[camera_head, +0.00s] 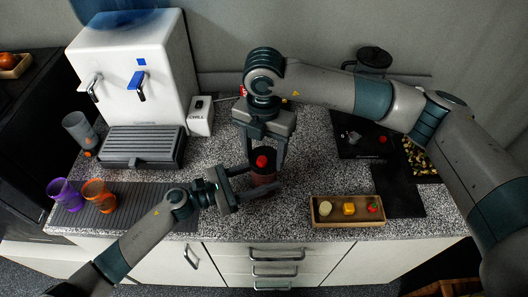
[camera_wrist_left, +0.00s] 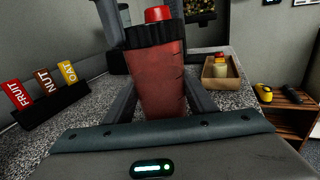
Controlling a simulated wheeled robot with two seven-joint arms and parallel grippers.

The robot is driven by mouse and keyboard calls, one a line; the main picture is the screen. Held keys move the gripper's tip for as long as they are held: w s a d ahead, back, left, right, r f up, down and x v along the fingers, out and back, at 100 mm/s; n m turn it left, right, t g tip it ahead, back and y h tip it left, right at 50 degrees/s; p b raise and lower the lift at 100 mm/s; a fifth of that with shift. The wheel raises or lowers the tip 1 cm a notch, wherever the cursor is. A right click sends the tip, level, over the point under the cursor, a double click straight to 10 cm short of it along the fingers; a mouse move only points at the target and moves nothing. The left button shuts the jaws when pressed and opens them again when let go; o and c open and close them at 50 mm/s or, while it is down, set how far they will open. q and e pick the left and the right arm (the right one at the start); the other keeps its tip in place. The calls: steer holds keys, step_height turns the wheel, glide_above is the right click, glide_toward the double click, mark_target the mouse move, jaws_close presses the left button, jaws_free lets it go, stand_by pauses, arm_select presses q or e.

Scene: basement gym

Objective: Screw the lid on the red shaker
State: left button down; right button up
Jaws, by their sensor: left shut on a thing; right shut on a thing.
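The red shaker (camera_head: 264,180) stands upright on the speckled counter in the middle of the head view. In the left wrist view its translucent red body (camera_wrist_left: 160,85) fills the space between my left fingers. The black lid (camera_wrist_left: 160,34) with its red cap (camera_wrist_left: 158,14) sits on top of the shaker, touching its rim; whether it is threaded I cannot tell. My left gripper (camera_head: 257,186) is shut on the shaker body from the left and front. My right gripper (camera_head: 264,158) points down from above and is shut on the lid, hiding part of it.
A wooden tray (camera_head: 320,221) with small food pieces lies to the right. Dark boards (camera_head: 398,190) lie behind it. A white water dispenser (camera_head: 130,75) stands back left. Purple (camera_head: 62,194) and orange (camera_head: 98,196) cups stand front left. A label rack (camera_wrist_left: 50,104) shows in the left wrist view.

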steer(key=o, duration=1)
steer(key=shift+r, duration=0.15)
steer(key=shift+r, duration=2.15)
steer(key=shift+c, duration=0.3)
